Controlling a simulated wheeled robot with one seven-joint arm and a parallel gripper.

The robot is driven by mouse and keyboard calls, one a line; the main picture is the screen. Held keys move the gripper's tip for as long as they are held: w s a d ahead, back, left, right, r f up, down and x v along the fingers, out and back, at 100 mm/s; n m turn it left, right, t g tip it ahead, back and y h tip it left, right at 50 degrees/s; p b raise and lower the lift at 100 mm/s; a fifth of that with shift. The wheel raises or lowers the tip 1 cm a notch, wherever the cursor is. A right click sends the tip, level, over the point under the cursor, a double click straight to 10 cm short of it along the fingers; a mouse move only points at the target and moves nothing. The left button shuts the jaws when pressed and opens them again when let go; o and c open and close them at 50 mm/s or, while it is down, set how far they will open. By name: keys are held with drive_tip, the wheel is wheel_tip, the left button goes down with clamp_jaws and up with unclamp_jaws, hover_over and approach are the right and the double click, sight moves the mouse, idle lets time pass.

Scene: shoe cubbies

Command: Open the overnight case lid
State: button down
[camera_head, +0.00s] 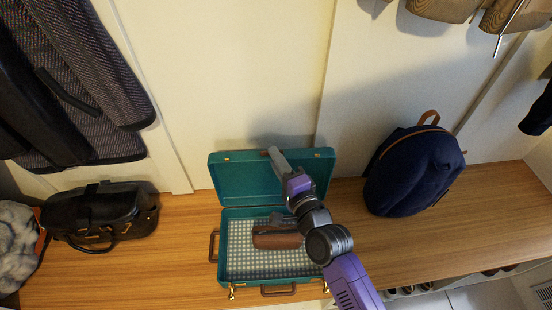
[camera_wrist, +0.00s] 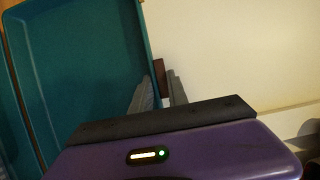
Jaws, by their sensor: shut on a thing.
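The overnight case (camera_head: 222,240) is a teal case on the wooden bench, with a checked lining and a brown roll-shaped item (camera_head: 278,238) inside. Its lid (camera_head: 233,178) stands raised, close to upright, at the back near the wall. My gripper (camera_head: 272,153) reaches over the case to the middle of the lid's top edge. In the wrist view, the fingers (camera_wrist: 162,92) sit on either side of the lid's edge (camera_wrist: 140,45), at a small brown tab (camera_wrist: 159,72). They are shut on it. The exact contact is partly hidden by the fingers.
A black leather bag (camera_head: 100,215) stands on the bench at left, and a navy backpack (camera_head: 415,170) leans on the wall at right. Dark coats (camera_head: 75,80) hang at upper left. Bare bench (camera_head: 480,215) lies right of the backpack.

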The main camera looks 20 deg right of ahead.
drive_tip(key=shift+w+r, duration=0.1)
drive_tip(key=shift+r, duration=0.1)
idle(0.5)
drive_tip(key=c, duration=1.4)
unclamp_jaws()
drive_tip(key=shift+f, duration=0.1)
drive_tip(key=s, duration=0.8)
drive_tip(key=shift+d+b, duration=0.2)
drive_tip(key=shift+b, duration=0.15)
